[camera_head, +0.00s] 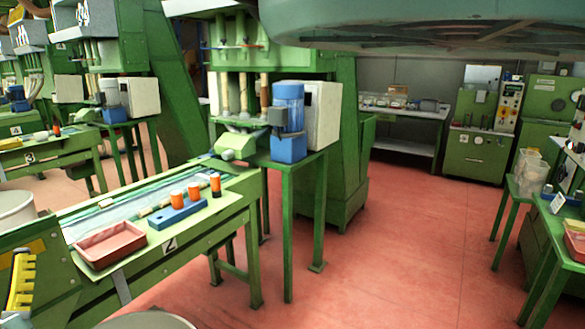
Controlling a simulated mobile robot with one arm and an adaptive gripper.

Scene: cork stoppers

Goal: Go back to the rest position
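My gripper is not in view, so its pose and what it may hold cannot be seen. The nearest work surface is a green bench (215,243) at the left, marked 2. On it lie a shallow reddish tray (109,245) and a blue block (180,216). Several small orange cylinders with dark parts stand on or by the block; one orange cylinder (215,184) is at the right end.
Green machines stand behind the bench, with a blue cylinder unit (288,118) on a green stand. A large pale green body (420,22) hangs across the top. A table with containers (527,172) is at right. The red floor (400,250) between is clear.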

